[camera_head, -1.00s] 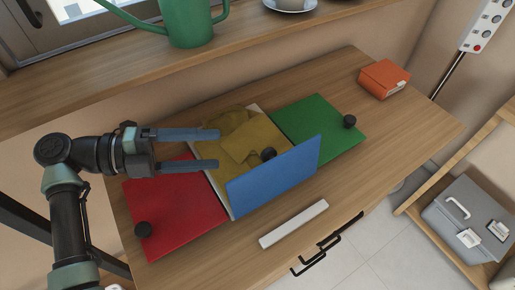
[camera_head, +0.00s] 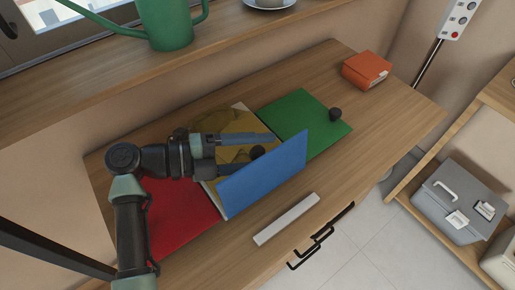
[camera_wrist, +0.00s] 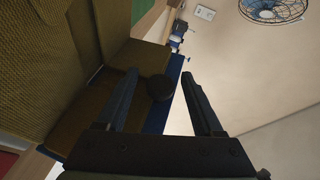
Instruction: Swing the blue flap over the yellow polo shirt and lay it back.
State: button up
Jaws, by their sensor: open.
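The blue flap (camera_head: 265,175) stands raised and steeply tilted at the front edge of the folding board, with a black knob (camera_head: 257,151) on its inner face. The yellow polo shirt (camera_head: 212,123) lies folded on the board behind it, partly hidden by my arm and the flap. My gripper (camera_head: 258,150) is open above the shirt, with its fingers on either side of the knob. In the wrist view the knob (camera_wrist: 160,87) shows between the spread fingers, with the yellow cloth (camera_wrist: 45,60) to the left. I cannot tell whether the fingers touch the knob.
The red flap (camera_head: 178,220) lies flat at left, partly under my arm. The green flap (camera_head: 300,122) lies flat at right with its own knob (camera_head: 335,114). A white bar (camera_head: 287,219) lies at the front edge. An orange box (camera_head: 367,70) stands at the back right.

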grip_shut()
dwell(0.4)
dwell(1.1)
